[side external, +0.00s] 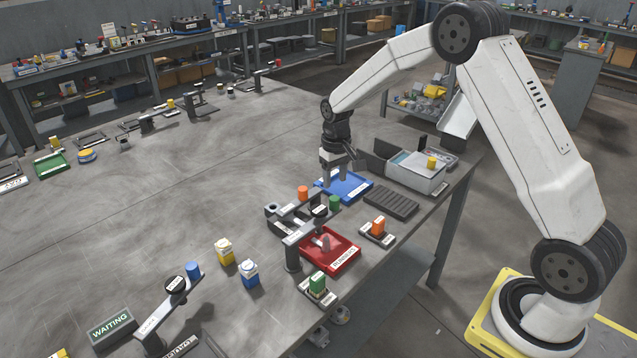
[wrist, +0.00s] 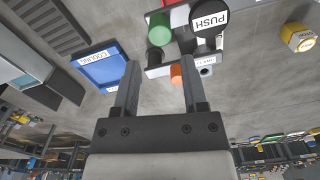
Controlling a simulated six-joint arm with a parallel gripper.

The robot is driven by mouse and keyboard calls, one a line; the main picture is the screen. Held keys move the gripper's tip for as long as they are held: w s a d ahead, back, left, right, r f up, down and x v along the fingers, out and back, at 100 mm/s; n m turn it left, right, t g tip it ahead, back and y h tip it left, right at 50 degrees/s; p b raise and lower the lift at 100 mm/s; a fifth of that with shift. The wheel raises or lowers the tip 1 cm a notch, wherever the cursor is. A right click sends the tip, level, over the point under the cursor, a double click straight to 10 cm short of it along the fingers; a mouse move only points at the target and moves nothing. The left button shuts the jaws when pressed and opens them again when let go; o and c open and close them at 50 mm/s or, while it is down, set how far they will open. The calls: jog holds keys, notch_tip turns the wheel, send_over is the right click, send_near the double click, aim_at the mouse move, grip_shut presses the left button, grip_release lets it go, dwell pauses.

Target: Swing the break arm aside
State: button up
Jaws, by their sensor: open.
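In the side view a grey labelled arm (side external: 300,233) on a post stands left of the red tray (side external: 330,250). I cannot read which arm is the break arm.
Another post-mounted arm (side external: 160,313) with a blue peg (side external: 193,270) stands at the front. Orange (side external: 378,226) and green (side external: 317,282) blocks stand on small bases along the right edge. A ribbed black rack (side external: 390,201) and a grey bin (side external: 418,180) lie beyond. The table's left middle is clear.

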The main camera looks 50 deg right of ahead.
aim_at(334, 198)
jog(key=shift+f, duration=3.6)
grip_shut()
